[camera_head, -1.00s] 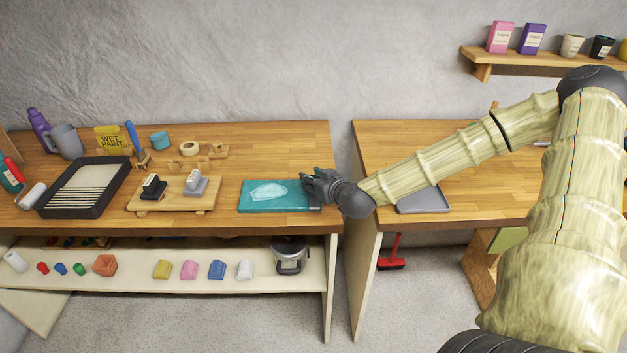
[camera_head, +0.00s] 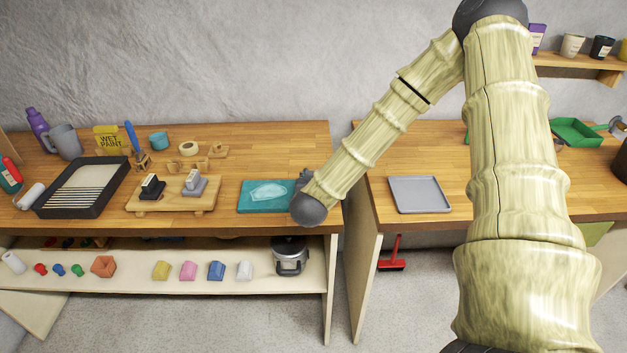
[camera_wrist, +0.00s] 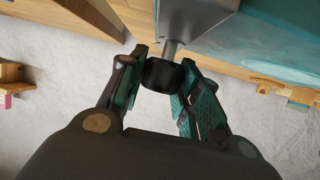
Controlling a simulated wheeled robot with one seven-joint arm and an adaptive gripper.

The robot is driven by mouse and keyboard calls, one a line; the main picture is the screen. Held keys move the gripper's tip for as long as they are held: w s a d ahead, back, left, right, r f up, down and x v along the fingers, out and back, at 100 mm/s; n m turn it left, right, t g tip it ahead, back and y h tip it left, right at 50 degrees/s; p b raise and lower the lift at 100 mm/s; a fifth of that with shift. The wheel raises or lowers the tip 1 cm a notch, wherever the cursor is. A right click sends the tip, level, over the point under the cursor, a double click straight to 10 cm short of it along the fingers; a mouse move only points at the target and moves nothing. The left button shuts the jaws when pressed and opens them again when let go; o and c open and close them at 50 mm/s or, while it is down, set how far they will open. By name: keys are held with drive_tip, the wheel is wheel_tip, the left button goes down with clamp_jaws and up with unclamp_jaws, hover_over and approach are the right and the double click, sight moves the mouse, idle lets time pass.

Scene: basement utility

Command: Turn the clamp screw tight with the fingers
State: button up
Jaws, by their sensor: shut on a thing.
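In the wrist view a black clamp knob (camera_wrist: 161,76) sits on the end of a short metal screw shaft (camera_wrist: 170,48). The shaft runs into a grey metal clamp body (camera_wrist: 188,20) beside the table edge. My gripper (camera_wrist: 158,70) has its two teal-padded fingers on either side of the knob and is shut on it. In the head view a teal board (camera_head: 248,206) with a pale shape lies at the right end of the left workbench. The clamp and most of the gripper are hidden behind my arm there.
A small wooden stand with two stamp-like blocks (camera_head: 150,207) and a black paint tray (camera_head: 70,212) stand left of the board. A grey tray (camera_head: 420,197) lies on the right bench, across a gap. Below, a shelf holds a metal pot (camera_head: 290,258) and several small coloured pieces.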

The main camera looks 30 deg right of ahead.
drive_tip(key=m+g+h, duration=0.2)
drive_tip(key=m, duration=0.1)
drive_tip(key=m+g+h, duration=0.2)
drive_tip(key=m+g, duration=0.1)
drive_tip(key=shift+w+r+p, duration=0.1)
drive_tip(key=shift+r+p, duration=0.05)
drive_tip(key=shift+p, duration=0.25)
drive_tip(key=m+g+h, duration=0.1)
drive_tip(key=m+g, duration=0.4)
drive_tip(key=g, duration=0.2)
drive_tip(key=shift+m+p, duration=0.3)
drive_tip(key=shift+m, duration=0.1)
drive_tip(key=o, duration=1.1)
drive_tip(key=shift+c, duration=0.2)
drive_tip(key=v, duration=1.1)
drive_tip(key=shift+w+a, duration=0.1)
drive_tip(key=shift+a, duration=0.35)
